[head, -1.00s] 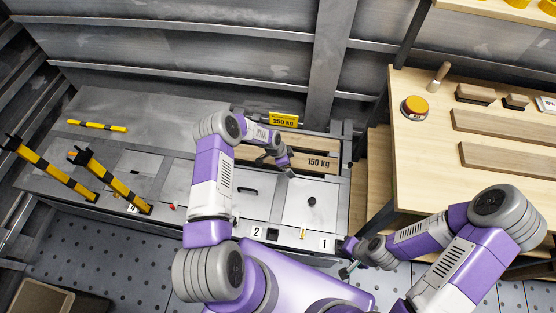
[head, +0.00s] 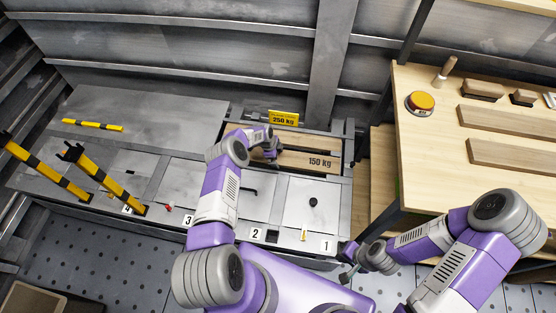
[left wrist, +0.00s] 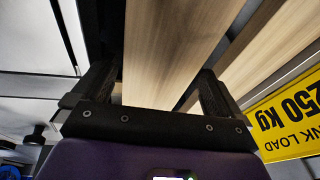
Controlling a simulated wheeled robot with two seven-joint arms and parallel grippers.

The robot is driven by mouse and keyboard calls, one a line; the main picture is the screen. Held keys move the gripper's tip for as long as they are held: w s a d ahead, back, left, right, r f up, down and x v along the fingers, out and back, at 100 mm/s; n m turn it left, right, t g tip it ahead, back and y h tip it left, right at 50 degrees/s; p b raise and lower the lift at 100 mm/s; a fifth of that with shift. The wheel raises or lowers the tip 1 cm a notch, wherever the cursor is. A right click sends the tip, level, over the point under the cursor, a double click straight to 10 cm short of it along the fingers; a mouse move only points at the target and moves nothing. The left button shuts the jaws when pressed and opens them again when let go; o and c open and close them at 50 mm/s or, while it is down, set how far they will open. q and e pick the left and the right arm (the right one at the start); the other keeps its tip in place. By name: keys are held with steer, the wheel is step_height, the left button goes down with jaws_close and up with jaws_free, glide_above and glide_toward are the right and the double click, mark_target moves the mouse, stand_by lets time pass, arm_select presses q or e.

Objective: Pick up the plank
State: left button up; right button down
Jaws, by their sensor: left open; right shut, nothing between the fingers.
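A light wooden plank marked "150 kg" (head: 312,161) lies in a recess at the back of the grey deck. A second wooden plank (head: 300,141) lies behind it, nearer the yellow 250 kg sign. My left gripper (head: 271,153) is at the left end of the front plank. In the left wrist view, the left gripper (left wrist: 157,88) is open, with one finger on each side of a plank (left wrist: 165,50); contact cannot be told. The other plank (left wrist: 245,50) runs to the right. My right gripper (head: 347,272) is shut and empty near the deck's front right corner.
The yellow load sign (head: 283,117) stands behind the planks. Black-and-yellow bars (head: 110,180) rise at the left. A wooden workbench (head: 430,145) with an orange button (head: 421,102) stands at the right. Numbered grey hatches (head: 312,205) lie in front of the planks.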

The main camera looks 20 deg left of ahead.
arm_select(q)
steer(key=shift+w+f, duration=0.1)
steer(key=shift+f, duration=0.25)
steer(key=shift+r, duration=0.1)
steer(key=shift+c, duration=0.5)
steer(key=c, duration=1)
